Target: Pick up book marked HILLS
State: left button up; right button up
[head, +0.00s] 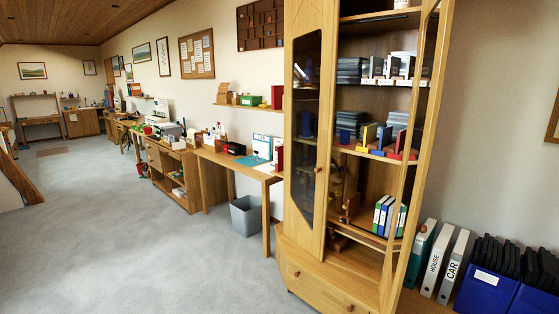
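I cannot read the word HILLS on anything in the head view. Upright binders (382,214) with white, blue and green spines stand on the cabinet's lower shelf, their labels too small to read. Small yellow, blue and red upright pieces (384,137) stand on the shelf above, also unreadable. A red book-like object (277,97) is on the wall shelf, and a red and white one (278,153) is on the desk. Neither of my grippers is in view.
The wooden cabinet (305,254) stands close, its right side open and a glazed door on its left. Binders marked HOUSE (432,262) and CAR (453,268) stand right of it, beside blue crates (485,291). A grey bin (246,215) sits under the desk. Carpet at left is clear.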

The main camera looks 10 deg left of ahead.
aim_at(278, 149)
jog(key=u, duration=0.55)
jog(key=i, duration=1.1)
jog(key=u, duration=0.6)
jog(key=i, duration=1.35)
jog(key=z, duration=0.7)
jog(key=i, duration=0.9)
jog(key=z, duration=0.9)
